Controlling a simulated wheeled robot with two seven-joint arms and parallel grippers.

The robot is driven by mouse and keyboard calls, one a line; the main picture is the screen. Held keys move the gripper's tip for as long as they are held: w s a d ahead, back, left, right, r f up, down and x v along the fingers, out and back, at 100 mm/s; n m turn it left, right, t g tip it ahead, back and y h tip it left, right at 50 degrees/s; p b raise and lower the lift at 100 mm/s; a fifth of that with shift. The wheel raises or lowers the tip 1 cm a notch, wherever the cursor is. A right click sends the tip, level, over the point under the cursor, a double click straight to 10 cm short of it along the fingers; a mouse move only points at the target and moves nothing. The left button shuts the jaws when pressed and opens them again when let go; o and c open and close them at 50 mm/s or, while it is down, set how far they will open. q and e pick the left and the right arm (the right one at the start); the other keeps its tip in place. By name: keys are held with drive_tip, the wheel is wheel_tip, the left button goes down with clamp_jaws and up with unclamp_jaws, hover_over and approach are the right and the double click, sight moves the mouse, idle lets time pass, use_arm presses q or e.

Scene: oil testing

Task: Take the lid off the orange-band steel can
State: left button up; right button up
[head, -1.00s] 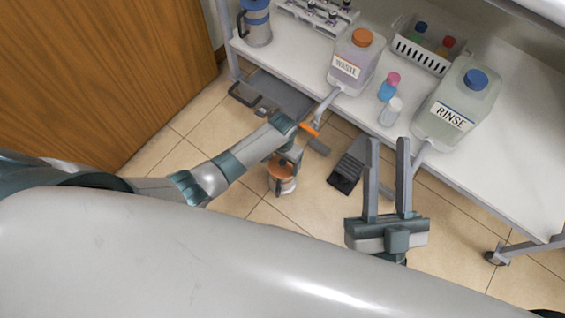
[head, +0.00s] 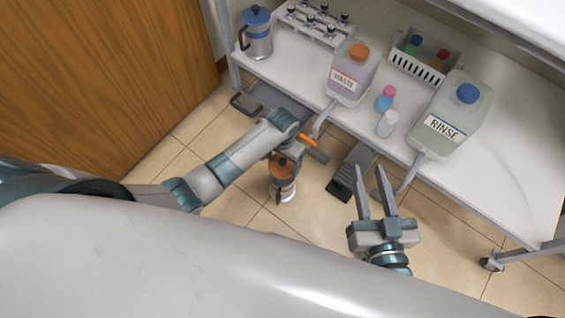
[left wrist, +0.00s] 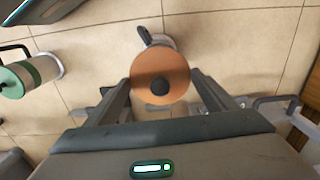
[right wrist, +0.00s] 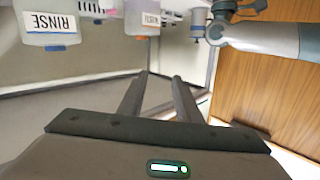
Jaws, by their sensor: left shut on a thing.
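My left gripper (left wrist: 160,92) is shut on the orange lid (left wrist: 160,65) with its black knob, one finger on each side. The orange-band steel can (left wrist: 163,41) shows partly past the lid's edge, with its dark handle; the lid hides most of it. In the head view the orange lid (head: 283,165) is above the steel can (head: 284,192), over the tiled floor. I cannot tell how wide any gap between them is. My left gripper is partly hidden by its own wrist there. My right gripper (head: 374,180) is open and empty, in front of the shelf.
A green-topped can (left wrist: 22,78) stands to the left in the left wrist view. The white shelf (head: 480,185) holds a blue-band can (head: 257,35), a waste jug (head: 352,75), a rinse jug (head: 453,115), small bottles and a basket (head: 425,68). A wooden panel (head: 100,75) is at left.

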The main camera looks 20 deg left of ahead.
use_arm(q)
drive_tip(key=shift+r, duration=0.7)
use_arm(e)
drive_tip(key=shift+s+d+f+g, duration=0.15)
drive_tip(key=shift+f+g, duration=0.1)
drive_tip(key=shift+f, duration=0.25)
drive_tip(key=shift+d+f+g, duration=0.1)
drive_tip(key=shift+f+g, duration=0.15)
drive_tip(key=shift+f, duration=0.2)
